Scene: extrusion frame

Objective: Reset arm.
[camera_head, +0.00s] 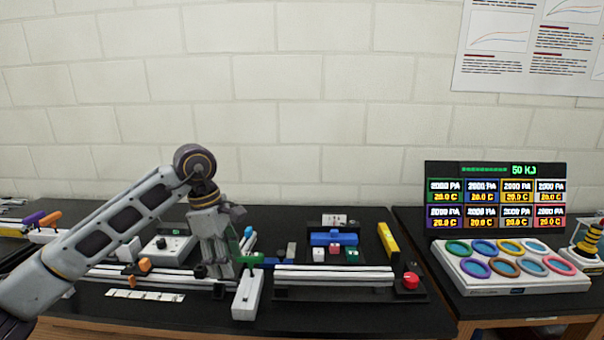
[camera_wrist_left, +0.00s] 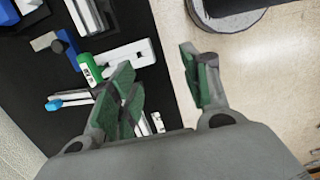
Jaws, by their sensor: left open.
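My left arm comes in from the left of the head view. Its gripper (camera_head: 220,268) points down over the front middle of the black bench. In the left wrist view the gripper (camera_wrist_left: 160,84) has its green-padded fingers spread apart with nothing between them. A white block with a green end (camera_head: 246,294) is just right of the gripper in the head view; it also shows in the left wrist view (camera_wrist_left: 130,53), beyond the fingers. The long silver extrusion rail (camera_head: 335,275) lies right of the gripper. The left rail is partly hidden behind my arm. My right gripper is not in view.
A blue block (camera_head: 333,239), a yellow bar (camera_head: 388,240) and a red knob (camera_head: 411,281) are on the right of the bench. A white tray with coloured rings (camera_head: 510,286) and a display panel (camera_head: 495,197) are on the right table. The air above the bench's right half is clear.

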